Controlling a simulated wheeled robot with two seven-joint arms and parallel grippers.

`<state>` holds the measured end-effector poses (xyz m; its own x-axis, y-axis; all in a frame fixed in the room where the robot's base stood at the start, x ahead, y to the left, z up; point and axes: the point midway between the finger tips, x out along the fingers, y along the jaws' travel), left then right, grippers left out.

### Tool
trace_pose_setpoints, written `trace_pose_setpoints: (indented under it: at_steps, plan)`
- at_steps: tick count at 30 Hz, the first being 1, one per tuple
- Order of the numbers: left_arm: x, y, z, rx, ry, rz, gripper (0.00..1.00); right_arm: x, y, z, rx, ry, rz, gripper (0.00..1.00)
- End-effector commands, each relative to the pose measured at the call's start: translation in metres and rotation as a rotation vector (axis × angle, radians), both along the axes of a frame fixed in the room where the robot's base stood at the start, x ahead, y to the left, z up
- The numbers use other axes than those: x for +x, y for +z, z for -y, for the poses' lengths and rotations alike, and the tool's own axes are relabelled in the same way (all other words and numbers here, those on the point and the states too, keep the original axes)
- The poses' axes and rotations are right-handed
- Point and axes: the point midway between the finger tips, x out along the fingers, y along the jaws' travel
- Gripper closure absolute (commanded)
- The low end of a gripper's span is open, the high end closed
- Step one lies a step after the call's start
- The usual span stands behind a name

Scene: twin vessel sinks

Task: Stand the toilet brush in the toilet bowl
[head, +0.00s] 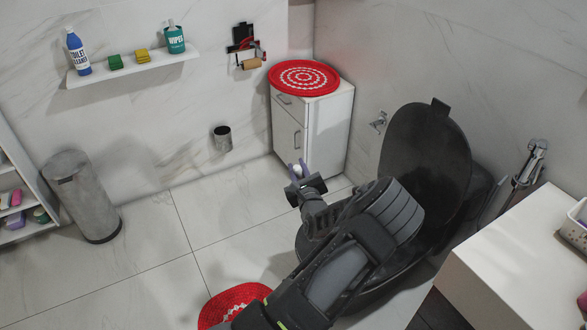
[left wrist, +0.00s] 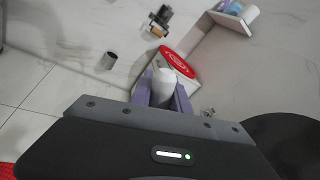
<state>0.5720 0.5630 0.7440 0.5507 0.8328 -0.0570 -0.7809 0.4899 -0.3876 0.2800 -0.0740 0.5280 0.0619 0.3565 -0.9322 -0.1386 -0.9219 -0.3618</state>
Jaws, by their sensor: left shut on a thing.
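The black toilet (head: 390,275) stands right of centre in the head view with its lid (head: 425,145) raised. My left arm covers most of the bowl, so its inside is hidden. My left gripper (head: 297,171) has purple fingers and is shut on a white rounded piece, which I take to be the toilet brush's handle (left wrist: 163,88). In the left wrist view it sits between both fingers. The rest of the brush is hidden. The gripper is beyond the toilet's front left side, before the white cabinet. My right gripper is out of view.
The white cabinet (head: 331,125) carries a red round mat (head: 304,77). A metal cup (head: 222,138) is at the wall. A grey bin (head: 83,195) stands left. A red rug (head: 233,302) lies on the floor. A white counter (head: 500,260) is at right. Floor left of centre is clear.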

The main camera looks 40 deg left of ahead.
Motion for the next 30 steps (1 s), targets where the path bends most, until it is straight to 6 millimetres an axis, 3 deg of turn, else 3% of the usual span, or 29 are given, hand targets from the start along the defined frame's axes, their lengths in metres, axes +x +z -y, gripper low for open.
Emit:
trace_pose_setpoints:
  at_steps: [1, 18, 30]
  plan:
    - [0.001, -0.011, 0.001, 0.001, -0.001, -0.004, 1.00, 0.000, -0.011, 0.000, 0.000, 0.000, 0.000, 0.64]
    - [0.020, -0.068, 0.017, 0.002, -0.001, -0.002, 1.00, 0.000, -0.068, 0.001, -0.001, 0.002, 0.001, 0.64]
    - [0.032, -0.106, 0.028, 0.001, 0.000, -0.002, 1.00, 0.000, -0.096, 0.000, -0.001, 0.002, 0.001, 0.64]
